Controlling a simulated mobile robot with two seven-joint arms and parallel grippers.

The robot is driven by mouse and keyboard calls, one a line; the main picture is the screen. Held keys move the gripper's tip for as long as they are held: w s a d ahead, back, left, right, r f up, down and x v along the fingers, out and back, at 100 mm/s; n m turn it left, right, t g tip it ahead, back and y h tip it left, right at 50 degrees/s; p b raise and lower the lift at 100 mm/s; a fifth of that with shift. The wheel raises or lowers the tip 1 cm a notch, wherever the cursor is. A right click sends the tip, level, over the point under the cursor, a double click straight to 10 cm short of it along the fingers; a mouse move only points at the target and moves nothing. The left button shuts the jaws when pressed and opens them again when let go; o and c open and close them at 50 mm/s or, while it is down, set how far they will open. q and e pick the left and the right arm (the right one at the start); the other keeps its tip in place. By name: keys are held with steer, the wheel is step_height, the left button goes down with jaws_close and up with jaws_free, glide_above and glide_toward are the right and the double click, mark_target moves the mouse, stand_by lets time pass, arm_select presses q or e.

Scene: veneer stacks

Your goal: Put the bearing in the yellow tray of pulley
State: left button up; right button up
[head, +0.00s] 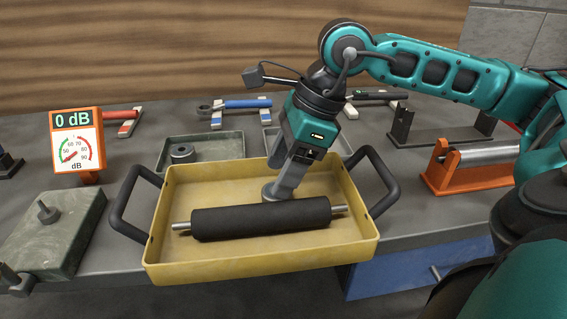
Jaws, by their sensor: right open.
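The yellow tray (258,257) with two dark handles stands at the front of the bench. A dark roller (260,219) with a metal shaft, seemingly the pulley, lies across it. A grey round piece that looks like the bearing (268,193) is in the tray just behind the roller, its lower part hidden by the roller. My right gripper (284,186) points down into the tray at this piece, its fingers open and right at it; whether they touch it I cannot tell. My left gripper is not in view.
A grey-green tray (228,150) behind holds a grey ring (182,150). A sound meter (77,140) and a grey plate with a knob (50,235) stand left. An orange stand with a metal roller (470,165) is at right. Tools on racks line the back.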

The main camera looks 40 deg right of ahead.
steer(key=shift+s+r+p, duration=0.2)
steer(key=shift+r+p, duration=0.35)
steer(key=shift+p, duration=0.1)
arm_select(q)
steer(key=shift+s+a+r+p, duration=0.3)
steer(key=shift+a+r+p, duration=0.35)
steer(key=shift+p, duration=0.15)
arm_select(e)
steer(key=v, duration=1.1)
steer(key=shift+w+d, duration=0.15)
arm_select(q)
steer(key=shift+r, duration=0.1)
arm_select(e)
steer(key=shift+r, duration=0.15)
